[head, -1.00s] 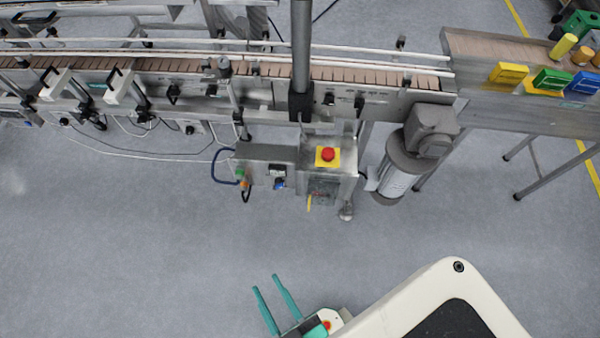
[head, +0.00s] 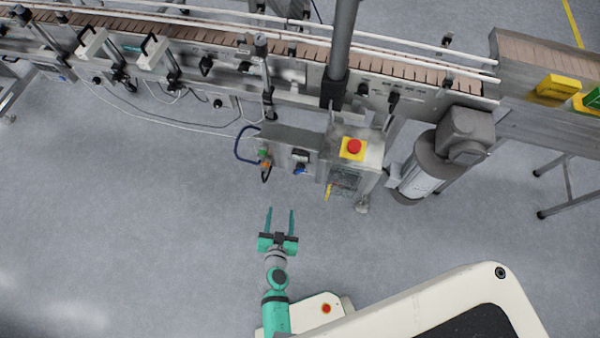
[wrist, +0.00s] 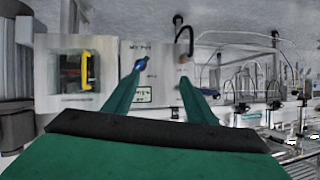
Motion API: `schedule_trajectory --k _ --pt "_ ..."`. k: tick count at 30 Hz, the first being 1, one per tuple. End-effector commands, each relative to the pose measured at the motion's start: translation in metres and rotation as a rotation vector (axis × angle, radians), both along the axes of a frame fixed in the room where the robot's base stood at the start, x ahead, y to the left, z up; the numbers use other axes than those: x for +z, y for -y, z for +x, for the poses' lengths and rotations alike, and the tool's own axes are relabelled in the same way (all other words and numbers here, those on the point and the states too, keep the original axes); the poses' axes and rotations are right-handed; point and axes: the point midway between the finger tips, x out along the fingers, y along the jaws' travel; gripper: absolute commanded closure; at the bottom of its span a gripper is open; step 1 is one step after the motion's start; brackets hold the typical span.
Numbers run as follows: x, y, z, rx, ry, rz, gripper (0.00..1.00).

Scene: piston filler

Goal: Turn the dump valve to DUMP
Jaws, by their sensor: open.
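A small blue handle (head: 300,168) sits on the front of the grey filler box (head: 280,137); I take it for the dump valve, but its label is too small to read. In the wrist view the blue handle (wrist: 141,63) is on a pale panel with dark lettering, overlapping the tip of the left finger. Which way the handle points is unclear. My gripper (head: 280,210) is open and empty, in front of the box and short of it, fingers pointing toward it. In the wrist view the open fingers (wrist: 163,75) frame part of the panel.
A red emergency button (head: 354,146) on yellow tops the control box to the right, with a yellow handle (head: 328,192) on its front. A dark blue hose (head: 243,145) loops at the left. A grey motor (head: 430,165) stands right. The floor before the box is clear.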

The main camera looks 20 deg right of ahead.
Motion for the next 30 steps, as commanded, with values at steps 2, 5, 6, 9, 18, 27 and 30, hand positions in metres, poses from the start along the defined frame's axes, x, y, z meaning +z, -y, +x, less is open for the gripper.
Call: schedule_trajectory --k 2,5,6,9,18,27,30 --pt "-0.011 0.022 0.027 -0.046 0.007 -0.017 0.49" --pt "-0.019 0.046 0.051 -0.096 0.017 -0.035 0.49" --pt "-0.021 0.053 0.058 -0.111 0.022 -0.041 0.49" --pt "-0.023 0.069 0.070 -0.139 0.032 -0.054 0.49" --pt "-0.030 0.088 0.092 -0.158 0.041 -0.063 0.49" --pt "-0.049 0.112 0.131 -0.157 0.040 -0.063 0.49" --pt "-0.054 0.120 0.142 -0.158 0.039 -0.063 0.49"
